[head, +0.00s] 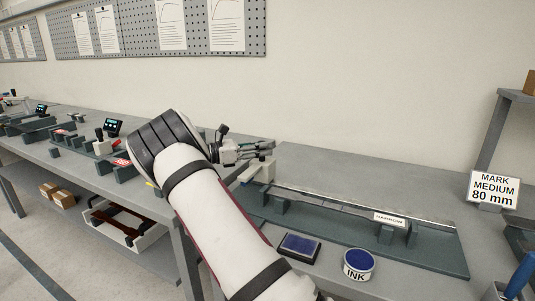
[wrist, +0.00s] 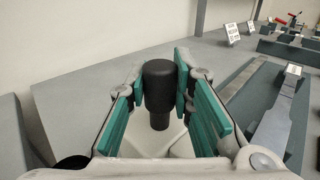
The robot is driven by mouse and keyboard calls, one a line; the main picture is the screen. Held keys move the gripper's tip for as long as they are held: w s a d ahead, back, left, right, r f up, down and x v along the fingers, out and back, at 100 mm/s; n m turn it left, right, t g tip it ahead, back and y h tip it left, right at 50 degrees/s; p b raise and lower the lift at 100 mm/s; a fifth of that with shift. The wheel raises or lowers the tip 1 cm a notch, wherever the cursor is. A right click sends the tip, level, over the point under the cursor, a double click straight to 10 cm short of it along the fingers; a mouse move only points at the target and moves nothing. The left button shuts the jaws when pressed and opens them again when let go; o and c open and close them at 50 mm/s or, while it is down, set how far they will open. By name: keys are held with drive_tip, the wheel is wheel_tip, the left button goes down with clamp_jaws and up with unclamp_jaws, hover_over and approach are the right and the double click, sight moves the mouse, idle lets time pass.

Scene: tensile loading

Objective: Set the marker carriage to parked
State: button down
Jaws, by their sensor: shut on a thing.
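The marker carriage (head: 262,172) is a white block at the left end of a long dark green-grey fixture (head: 330,232) with a metal rail. In the wrist view the carriage (wrist: 142,142) shows below a black upright knob (wrist: 160,75). My gripper (wrist: 160,92) has its teal-padded fingers on either side of this knob and is shut on it. In the head view my gripper (head: 265,150) is just above the carriage, and the knob is hidden by the fingers. A small white plate reading NARROW (head: 389,219) stands toward the fixture's right end. No parked mark is readable.
A blue ink pad (head: 299,247) and an INK pot (head: 358,265) stand in front of the fixture. A sign reading MARK MEDIUM 80 mm (head: 494,188) stands at the right. More fixtures and a small display (head: 113,126) are on the left bench. The bench behind the rail is clear.

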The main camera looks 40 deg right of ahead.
drive_tip(key=shift+w+a+r, duration=0.1)
drive_tip(key=shift+w+a, duration=0.2)
drive_tip(key=shift+w, duration=0.35)
drive_tip(key=c, duration=1.4)
unclamp_jaws()
drive_tip(key=shift+w, duration=0.15)
drive_tip(key=shift+o, duration=0.2)
drive_tip(key=shift+a, duration=0.1)
drive_tip(key=v, duration=1.1)
drive_tip(key=shift+a, duration=0.35)
